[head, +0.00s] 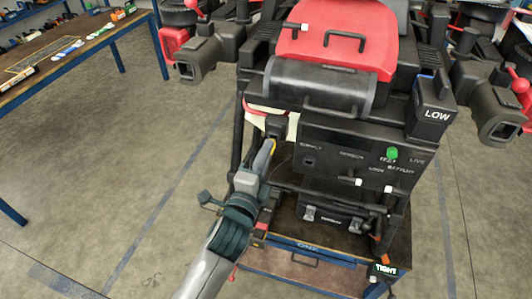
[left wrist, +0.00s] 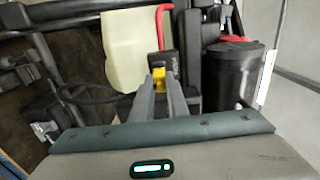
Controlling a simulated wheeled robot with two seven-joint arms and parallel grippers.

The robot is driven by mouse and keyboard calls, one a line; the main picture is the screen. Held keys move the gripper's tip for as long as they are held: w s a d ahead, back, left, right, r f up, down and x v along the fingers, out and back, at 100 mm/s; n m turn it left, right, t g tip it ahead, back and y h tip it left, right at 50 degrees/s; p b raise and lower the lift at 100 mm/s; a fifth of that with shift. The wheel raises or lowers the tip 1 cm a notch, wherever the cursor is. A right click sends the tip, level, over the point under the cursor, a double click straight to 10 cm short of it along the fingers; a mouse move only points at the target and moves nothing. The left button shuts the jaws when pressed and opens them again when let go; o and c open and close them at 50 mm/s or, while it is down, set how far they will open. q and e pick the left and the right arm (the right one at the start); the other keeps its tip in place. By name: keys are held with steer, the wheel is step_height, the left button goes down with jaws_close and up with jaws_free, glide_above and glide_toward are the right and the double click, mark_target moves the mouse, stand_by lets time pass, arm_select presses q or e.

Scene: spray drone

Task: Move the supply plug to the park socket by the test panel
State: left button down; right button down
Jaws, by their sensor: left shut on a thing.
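My left gripper (head: 268,150) reaches in at the left side of the drone. In the left wrist view its fingers (left wrist: 158,82) are shut on a small yellow part, which I take to be the supply plug (left wrist: 158,74). It sits against a black block below a red tube. The black test panel (head: 345,160) is just right of the gripper, with a socket under its SUPPLY label (head: 310,161) and a lit green lamp (head: 392,153). I cannot make out the park socket or whether the plug is seated. My right gripper is not in view.
The drone has a red cover (head: 340,35) and stands on a blue-framed cart (head: 300,262). Its cream tank (left wrist: 133,45) and a black cylinder (left wrist: 228,72) flank the gripper. A dark cable (left wrist: 75,95) loops at left. A workbench (head: 70,45) stands far left; floor between is clear.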

arm_select(q)
steer(key=shift+x, duration=1.15)
steer(key=c, duration=1.6)
jaws_free()
steer(key=shift+c, duration=0.2)
steer(key=shift+s, duration=0.1)
steer(key=shift+s+a+f, duration=0.1)
steer(key=shift+s+a, duration=0.1)
steer(key=shift+s, duration=0.35)
steer(key=b+v, duration=0.4)
steer(key=v, duration=1.2)
steer(key=shift+r, duration=0.2)
